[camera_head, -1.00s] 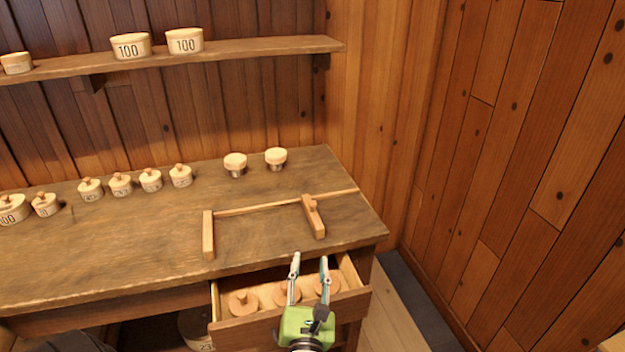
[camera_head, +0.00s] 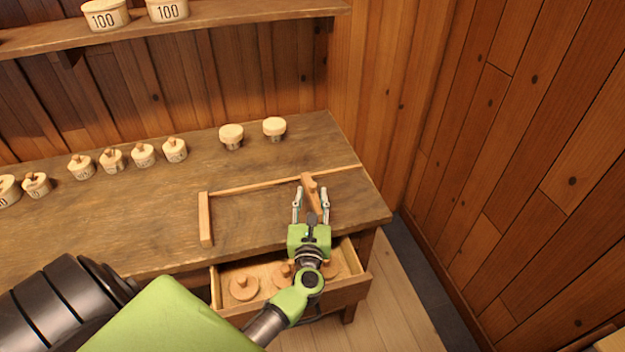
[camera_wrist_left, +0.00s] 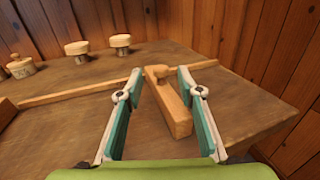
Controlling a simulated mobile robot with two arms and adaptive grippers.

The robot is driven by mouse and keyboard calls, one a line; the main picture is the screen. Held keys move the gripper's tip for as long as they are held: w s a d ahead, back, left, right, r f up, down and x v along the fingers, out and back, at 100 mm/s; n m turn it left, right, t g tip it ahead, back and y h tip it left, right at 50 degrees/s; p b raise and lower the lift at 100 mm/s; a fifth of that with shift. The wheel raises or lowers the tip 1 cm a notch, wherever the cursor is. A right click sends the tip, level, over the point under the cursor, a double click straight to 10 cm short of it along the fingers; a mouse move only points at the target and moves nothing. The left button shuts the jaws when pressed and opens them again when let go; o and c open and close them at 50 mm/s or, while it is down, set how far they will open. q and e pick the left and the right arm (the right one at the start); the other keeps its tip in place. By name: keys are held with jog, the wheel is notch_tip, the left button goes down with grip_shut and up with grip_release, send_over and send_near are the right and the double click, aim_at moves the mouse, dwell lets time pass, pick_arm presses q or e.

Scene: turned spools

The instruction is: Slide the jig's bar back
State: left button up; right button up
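The wooden jig lies on the bench top. It has a long thin rail (camera_head: 255,184), a fixed end block (camera_head: 205,219) at the left and a sliding bar (camera_head: 309,182) with a small knob toward the right. My left gripper (camera_head: 312,203) is open, with its fingers on either side of the bar in the head view. In the left wrist view the bar (camera_wrist_left: 172,108) shows between the two open fingers (camera_wrist_left: 153,95), and I see no firm contact. The gripper hides the near part of the bar in the head view. My right gripper is not in view.
An open drawer (camera_head: 232,312) holding several round wooden pieces is below my left arm. Two knobs with pale tops (camera_head: 231,132) stand behind the jig. Several small labelled pots (camera_head: 143,154) stand at the left. A shelf (camera_head: 200,24) hangs above.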

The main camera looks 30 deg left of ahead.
aim_at(312, 187)
pick_arm(q)
jog(key=x, duration=0.4)
jog(key=shift+r, duration=0.15)
jog(key=shift+w+a+p, duration=0.3)
jog(key=shift+w, duration=0.15)
grip_shut()
